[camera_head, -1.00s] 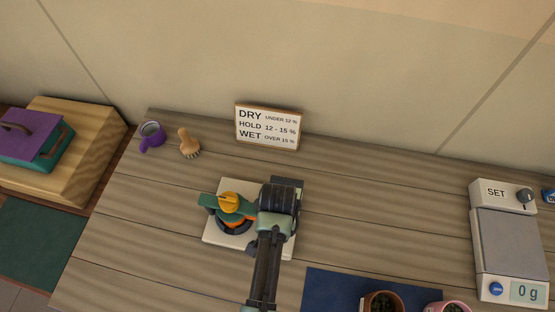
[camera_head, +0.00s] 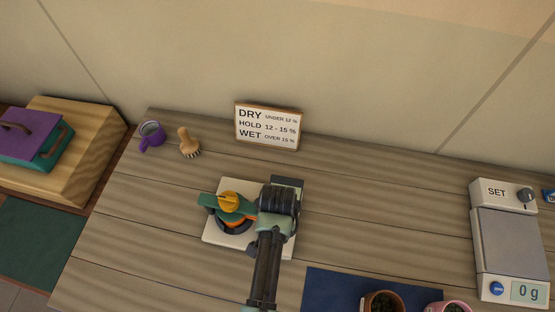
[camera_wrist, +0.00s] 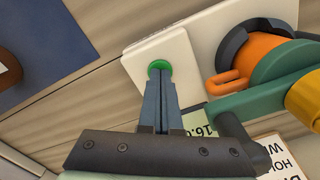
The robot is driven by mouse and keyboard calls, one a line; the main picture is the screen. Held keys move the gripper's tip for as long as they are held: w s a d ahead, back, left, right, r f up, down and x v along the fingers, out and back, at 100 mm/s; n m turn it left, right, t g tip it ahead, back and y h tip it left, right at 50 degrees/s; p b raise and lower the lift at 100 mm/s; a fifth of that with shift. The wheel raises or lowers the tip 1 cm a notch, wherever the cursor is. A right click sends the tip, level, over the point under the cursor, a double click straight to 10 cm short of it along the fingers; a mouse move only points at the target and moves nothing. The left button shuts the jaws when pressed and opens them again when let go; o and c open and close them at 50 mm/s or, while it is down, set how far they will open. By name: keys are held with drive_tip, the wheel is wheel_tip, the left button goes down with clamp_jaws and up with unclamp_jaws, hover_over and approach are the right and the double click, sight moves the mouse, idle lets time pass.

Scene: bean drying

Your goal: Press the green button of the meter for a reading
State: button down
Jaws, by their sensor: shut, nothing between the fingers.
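The meter (camera_head: 221,239) is a white box on the table with an orange and green clamp-like part (camera_head: 228,205) with a yellow knob. My arm covers its right side in the head view. In the wrist view the meter's white face (camera_wrist: 187,62) bears a round green button (camera_wrist: 158,66). My gripper (camera_wrist: 162,82) is shut and empty, with its fingertips over the button's near edge; whether they touch it I cannot tell. A pale display (camera_wrist: 198,128) shows digits starting "16", partly hidden by my gripper.
A sign (camera_head: 268,127) listing DRY, HOLD and WET stands behind the meter. A scale (camera_head: 510,245) reading 0 g is at right.

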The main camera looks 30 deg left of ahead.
drive_tip(key=shift+r+p, duration=2.75)
drive_tip(key=w+r+t+y+b, duration=0.3)
drive_tip(key=w+r+t, duration=0.5)
drive_tip(key=w+r, duration=0.9)
drive_tip(key=w+d+r+n+t+b, duration=0.1)
drive_tip(key=w+r+t+b, duration=0.15)
drive_tip(key=r, duration=0.35)
drive_tip(key=w+d+r+t+b, duration=0.1)
drive_tip(key=w+r+t, duration=0.15)
drive_tip(key=r, duration=0.25)
drive_tip(key=s+d+r+n+t+h+b, duration=0.1)
drive_tip(key=d+r+t, duration=0.15)
drive_tip(key=r, duration=0.65)
drive_tip(key=d+r+t+b, duration=0.15)
drive_tip(key=r+t, duration=0.25)
drive_tip(key=r, duration=0.6)
drive_tip(key=s+d+r+t+h+b, duration=0.1)
drive_tip(key=s+d+r+t, duration=0.1)
drive_tip(key=s+r+t, duration=0.2)
drive_tip(key=s+d+r+t+h+b, duration=0.1)
drive_tip(key=s+d+r+t, duration=0.2)
drive_tip(key=s+r, duration=0.8)
wheel_tip(320, 180, up, 3)
drive_tip(key=shift+s+d+f+n+t+b, duration=0.15)
drive_tip(key=shift+s+n+t+b, duration=0.15)
drive_tip(key=shift+n+t+b, duration=0.15)
